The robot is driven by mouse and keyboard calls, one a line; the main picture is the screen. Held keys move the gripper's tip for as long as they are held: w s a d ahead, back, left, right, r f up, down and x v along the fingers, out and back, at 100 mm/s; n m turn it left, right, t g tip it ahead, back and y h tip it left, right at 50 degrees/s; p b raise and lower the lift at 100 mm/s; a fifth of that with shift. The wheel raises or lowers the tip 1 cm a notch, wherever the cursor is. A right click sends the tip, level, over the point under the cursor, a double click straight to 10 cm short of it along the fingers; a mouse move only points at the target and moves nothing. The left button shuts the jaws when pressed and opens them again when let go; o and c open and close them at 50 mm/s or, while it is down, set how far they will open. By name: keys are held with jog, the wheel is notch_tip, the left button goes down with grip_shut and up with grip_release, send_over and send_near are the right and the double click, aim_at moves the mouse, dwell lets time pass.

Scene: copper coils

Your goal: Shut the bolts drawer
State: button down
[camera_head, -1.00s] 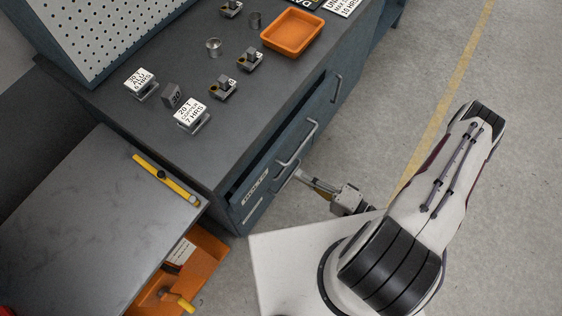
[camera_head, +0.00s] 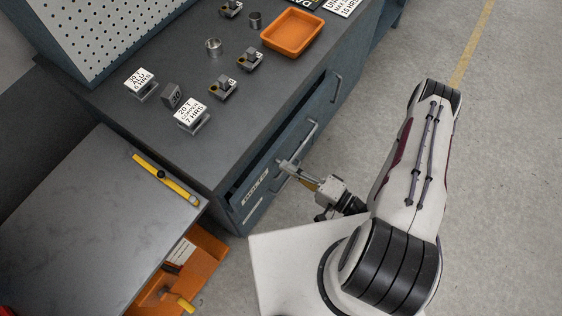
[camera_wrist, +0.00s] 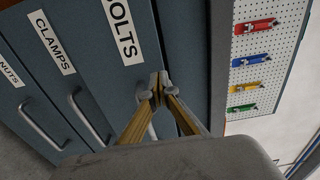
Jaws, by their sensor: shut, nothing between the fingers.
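The bolts drawer (camera_wrist: 128,60) fills the middle of the wrist view, with its white BOLTS label (camera_wrist: 122,30) near the top. It is the top drawer of the blue bench. In the head view its front (camera_head: 257,193) stands a little out, with a dark gap under the bench top. Its handle (camera_head: 303,140) shows there. My gripper (camera_head: 287,165) is at the drawer front beside the near end of the handle. In the wrist view the closed fingertips (camera_wrist: 154,86) are at the drawer's upper edge; I cannot tell whether they touch. The gripper is empty.
CLAMPS (camera_wrist: 52,42) and NUTS (camera_wrist: 10,74) drawers lie beside BOLTS in the wrist view. An orange drawer (camera_head: 205,262) stands open under the grey table (camera_head: 100,225). The bench top (camera_head: 140,120) holds metal parts, signs and an orange tray (camera_head: 292,35). Floor at right is clear.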

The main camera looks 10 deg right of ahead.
aim_at(272, 158)
jog(key=shift+x, duration=1.25)
jog(key=shift+w+a, duration=0.1)
jog(key=shift+x, duration=1.2)
jog(key=v, duration=1.4)
dwell(1.1)
jog(key=shift+a+r, duration=0.1)
jog(key=shift+a, duration=0.05)
dwell(0.4)
